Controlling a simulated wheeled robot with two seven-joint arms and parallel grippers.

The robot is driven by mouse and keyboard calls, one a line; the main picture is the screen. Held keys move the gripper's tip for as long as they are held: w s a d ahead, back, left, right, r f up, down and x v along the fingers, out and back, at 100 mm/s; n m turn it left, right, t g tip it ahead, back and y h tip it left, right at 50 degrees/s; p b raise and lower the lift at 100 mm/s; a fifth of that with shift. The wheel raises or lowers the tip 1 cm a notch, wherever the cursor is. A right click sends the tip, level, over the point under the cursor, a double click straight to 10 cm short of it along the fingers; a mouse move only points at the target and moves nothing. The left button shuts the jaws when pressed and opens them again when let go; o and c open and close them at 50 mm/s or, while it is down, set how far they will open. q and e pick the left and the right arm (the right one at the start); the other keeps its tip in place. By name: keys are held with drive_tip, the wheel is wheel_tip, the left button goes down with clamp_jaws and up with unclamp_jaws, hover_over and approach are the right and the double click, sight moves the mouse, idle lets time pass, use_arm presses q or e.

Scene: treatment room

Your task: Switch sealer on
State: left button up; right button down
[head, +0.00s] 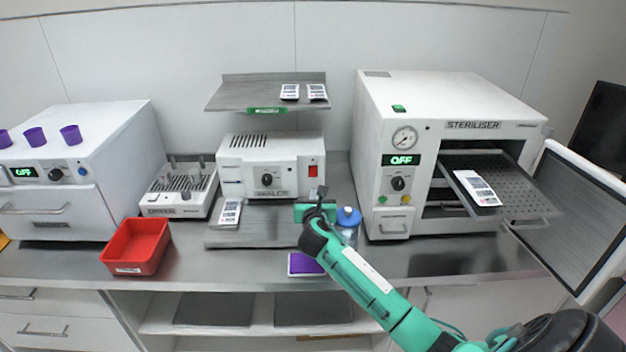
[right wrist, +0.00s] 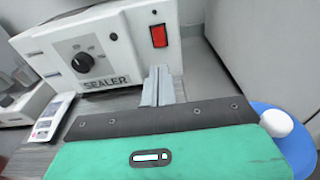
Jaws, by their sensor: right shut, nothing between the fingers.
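The sealer (head: 257,178) is a white box with a black dial (head: 267,180) and a red rocker switch (head: 313,171) at the right of its front. The switch also shows clearly in the right wrist view (right wrist: 159,36); I cannot tell which way it is rocked. My right gripper (head: 320,193) is shut and empty. Its fingertips (right wrist: 158,80) point at the sealer's front, just below the switch; I cannot tell whether they touch the sealer. My left gripper is not in view.
A printed pouch (head: 229,212) lies left of the sealer's front. A blue-capped bottle (head: 348,217) stands close beside my right gripper. A shelf (head: 240,95) with pouches hangs above. The steriliser (head: 390,125) stands open at right, its tray out. A red bin (head: 135,248) sits at left.

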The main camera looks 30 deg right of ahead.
sight(313, 175)
drive_tip(key=p+x, duration=0.1)
drive_tip(key=x, duration=0.9)
drive_tip(key=shift+a, duration=0.1)
drive_tip(key=shift+w+f+b, duration=0.1)
drive_tip(key=shift+f+b, duration=0.25)
drive_tip(key=shift+b, duration=0.7)
drive_tip(key=shift+r+p, duration=0.3)
drive_tip(key=shift+r, duration=0.05)
drive_tip(key=f+b+v, duration=0.1)
drive_tip(key=v, duration=1.2)
drive_tip(key=shift+s, duration=0.4)
